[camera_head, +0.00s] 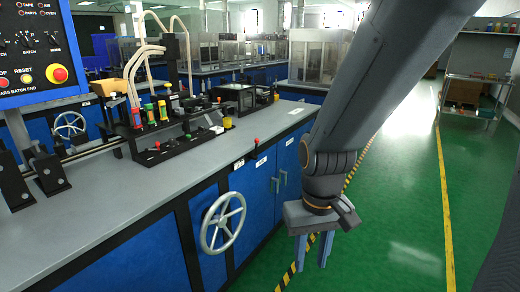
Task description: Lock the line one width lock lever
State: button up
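A small lever with a red knob (257,142) stands at the front edge of the grey bench. Another red knob (157,145) shows on the black machine base further back. I cannot tell from the picture which one is the line one width lock lever, as labels are too small to read. My gripper (313,264) hangs over the aisle in front of the blue cabinets, to the right of the bench and its handwheel. It points down, and its two blue-grey fingers are apart with nothing between them. It touches neither lever.
A large spoked handwheel (222,223) sticks out from the bench front. A smaller handwheel (69,127) is at the left. A blue control panel (38,50) has red buttons. The grey benchtop (90,217) is mostly bare in front. Green floor (400,190) lies open at right.

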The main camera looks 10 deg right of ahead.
aim_at(256, 149)
jog(key=u, duration=0.2)
jog(key=k, duration=0.45)
jog(key=u, duration=0.55)
jog(key=k, duration=0.9)
jog(key=z, duration=0.05)
jog(key=i, duration=0.4)
jog(key=z, duration=0.9)
jog(key=i, duration=1.35)
jog(key=u, duration=0.5)
